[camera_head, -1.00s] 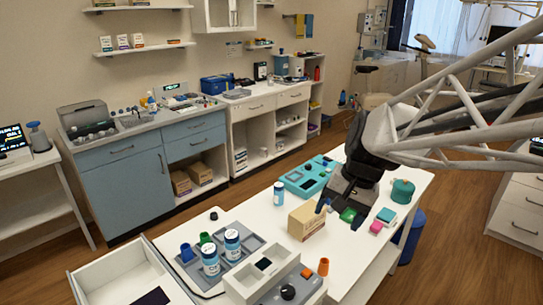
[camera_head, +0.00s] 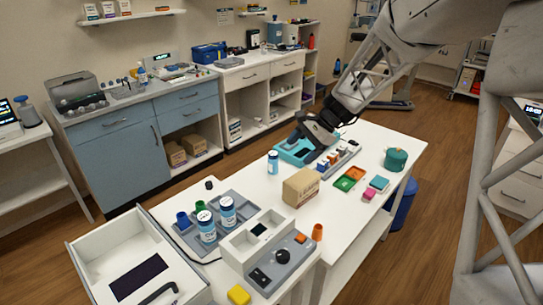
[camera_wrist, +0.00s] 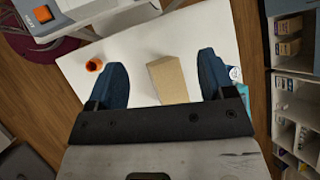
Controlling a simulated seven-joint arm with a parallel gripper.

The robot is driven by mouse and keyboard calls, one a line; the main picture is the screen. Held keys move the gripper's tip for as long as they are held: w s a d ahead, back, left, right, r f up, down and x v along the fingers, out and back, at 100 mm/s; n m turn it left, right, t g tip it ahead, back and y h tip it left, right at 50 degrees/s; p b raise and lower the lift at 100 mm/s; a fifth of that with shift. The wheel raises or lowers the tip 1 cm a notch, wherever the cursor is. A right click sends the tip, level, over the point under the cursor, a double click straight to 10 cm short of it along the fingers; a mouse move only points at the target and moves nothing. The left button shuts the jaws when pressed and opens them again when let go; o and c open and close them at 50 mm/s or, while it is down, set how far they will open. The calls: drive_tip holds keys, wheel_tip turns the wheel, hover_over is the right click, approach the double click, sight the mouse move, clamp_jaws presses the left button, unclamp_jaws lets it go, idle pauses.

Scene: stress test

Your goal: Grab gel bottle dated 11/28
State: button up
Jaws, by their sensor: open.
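Three blue bottles with white labels and caps show in the head view. One bottle (camera_head: 272,163) stands alone on the white table left of the cardboard box. Two others, a front bottle (camera_head: 206,227) and a back bottle (camera_head: 228,211), stand in the grey tray (camera_head: 182,240). I cannot read any date on their labels. My gripper (camera_head: 312,137) is open and empty over the table's far part, near the teal tray (camera_head: 290,153). In the wrist view a white-capped bottle (camera_wrist: 235,74) shows beside the right finger, partly hidden by it.
The cardboard box (camera_head: 300,187) stands near the lone bottle; the wrist view shows it between my fingers (camera_wrist: 168,80), farther down. An orange cup (camera_head: 317,232), a grey device (camera_head: 268,250) and a teal pot (camera_head: 396,158) stand around. An open drawer (camera_head: 90,262) is at front left.

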drive_tip(key=w+f+m+y, duration=0.35)
drive_tip(key=w+f, duration=0.65)
drive_tip(key=w, duration=0.4)
drive_tip(key=m+t+y, duration=0.2)
drive_tip(key=m, duration=0.3)
approach(273, 164)
drive_tip(key=w+a+f, duration=0.2)
drive_tip(key=shift+w+f, duration=0.25)
drive_tip(key=shift+f, duration=0.05)
drive_tip(key=shift+x, duration=1.2)
drive_tip(key=shift+a, duration=0.1)
drive_tip(key=shift+x, duration=2.55)
drive_tip(key=c, duration=1.1)
